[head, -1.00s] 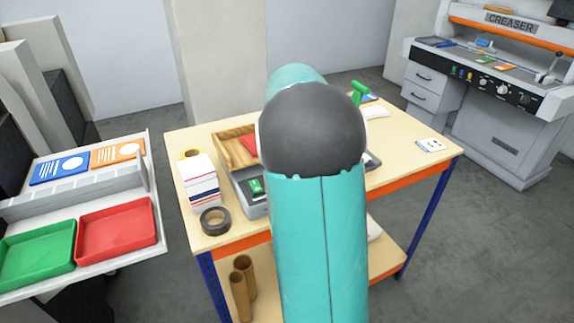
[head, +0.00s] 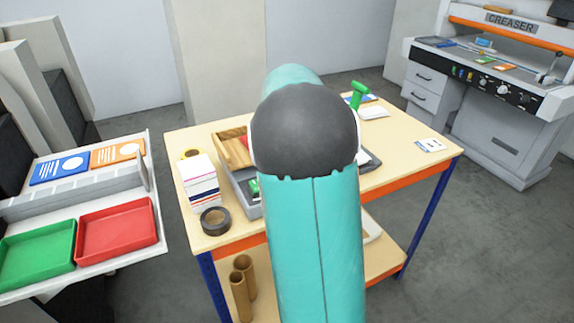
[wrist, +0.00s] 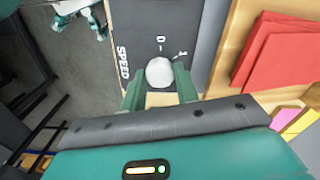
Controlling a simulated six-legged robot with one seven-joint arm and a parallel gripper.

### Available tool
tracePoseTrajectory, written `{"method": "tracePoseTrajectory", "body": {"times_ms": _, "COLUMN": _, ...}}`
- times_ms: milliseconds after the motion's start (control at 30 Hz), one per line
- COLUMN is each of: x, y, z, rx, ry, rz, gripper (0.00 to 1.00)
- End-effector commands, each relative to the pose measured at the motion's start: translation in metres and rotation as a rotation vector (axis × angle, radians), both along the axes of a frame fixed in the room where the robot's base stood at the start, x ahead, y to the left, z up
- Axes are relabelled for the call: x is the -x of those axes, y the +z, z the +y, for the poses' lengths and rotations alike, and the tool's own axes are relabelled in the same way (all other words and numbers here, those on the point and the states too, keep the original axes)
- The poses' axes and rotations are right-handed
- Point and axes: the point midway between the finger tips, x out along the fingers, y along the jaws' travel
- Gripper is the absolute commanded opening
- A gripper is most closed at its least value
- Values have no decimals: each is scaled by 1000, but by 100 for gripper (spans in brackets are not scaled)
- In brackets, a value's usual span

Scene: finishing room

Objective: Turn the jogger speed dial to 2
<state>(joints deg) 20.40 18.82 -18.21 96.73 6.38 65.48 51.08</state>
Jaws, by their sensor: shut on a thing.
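The pale, rounded speed dial (wrist: 160,70) sits on a dark panel (wrist: 135,25) in the wrist view. White lettering reading SPEED is at the panel's left, and small white marks lie above the dial, one at upper right looking like a 1. The dial's pointer cannot be made out. My gripper (wrist: 159,82) has its two green fingers on either side of the dial, shut on it. In the head view the grey jogger (head: 246,193) on the table is mostly hidden behind my arm, which also hides the dial and my gripper.
The wooden table (head: 420,182) holds a paper stack (head: 199,180), a black tape roll (head: 215,221) and a wooden tray (head: 234,152). Red sheets (wrist: 285,50) lie beside the panel in the wrist view. A red tray (head: 117,229) stands left; the creaser (head: 490,85) stands right.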

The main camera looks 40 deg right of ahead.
Motion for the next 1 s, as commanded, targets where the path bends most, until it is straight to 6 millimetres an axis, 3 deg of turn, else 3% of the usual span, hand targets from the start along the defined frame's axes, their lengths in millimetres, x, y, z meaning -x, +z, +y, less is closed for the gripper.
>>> {"method": "tracePoseTrajectory", "body": {"times_ms": 33, "x": -1, "y": 1, "z": -1, "rx": 2, "ry": 0, "rz": -4, "gripper": 8}}
{"method": "tracePoseTrajectory", "body": {"times_ms": 67, "x": -1, "y": 1, "z": -1, "rx": 3, "ry": 0, "rz": -4, "gripper": 34}}
{"method": "tracePoseTrajectory", "body": {"times_ms": 167, "x": 0, "y": 1, "z": -1, "rx": 2, "ry": 0, "rz": -3, "gripper": 52}}
{"method": "tracePoseTrajectory", "body": {"times_ms": 567, "x": -1, "y": 8, "z": -1, "rx": 2, "ry": 1, "rz": -3, "gripper": 52}}
{"method": "tracePoseTrajectory", "body": {"times_ms": 667, "x": -1, "y": 22, "z": -1, "rx": 3, "ry": 2, "rz": -4, "gripper": 52}}
{"method": "tracePoseTrajectory", "body": {"times_ms": 1000, "x": -1, "y": 96, "z": -1, "rx": 4, "ry": 1, "rz": -5, "gripper": 52}}
